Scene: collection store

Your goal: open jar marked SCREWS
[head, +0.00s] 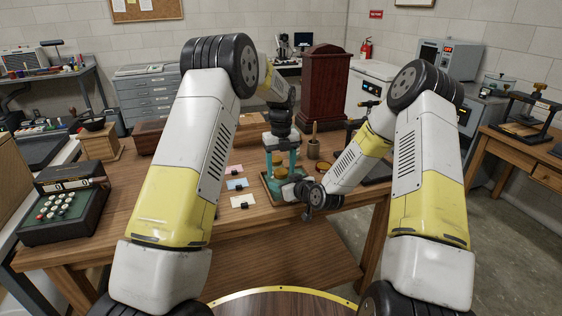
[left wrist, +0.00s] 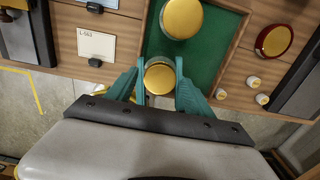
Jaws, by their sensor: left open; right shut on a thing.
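Two jars with gold lids show in the left wrist view: a far jar (left wrist: 182,17) on the green tray (left wrist: 208,62) and a near jar (left wrist: 159,77). My left gripper (left wrist: 160,70) points down with its teal fingers open on both sides of the near jar's lid. In the head view my left gripper (head: 282,176) is over the front of the tray. My right gripper (head: 290,190) comes in low from the right and is shut at the near jar's body; the grip itself is mostly hidden. No jar's marking is readable.
Small cards (head: 242,201) lie left of the tray on the wooden table (head: 190,205). A round red-rimmed item (left wrist: 274,40) and several small white pieces (left wrist: 254,82) lie right of it. A tall dark red wooden case (head: 325,85) stands behind. The front table edge is close.

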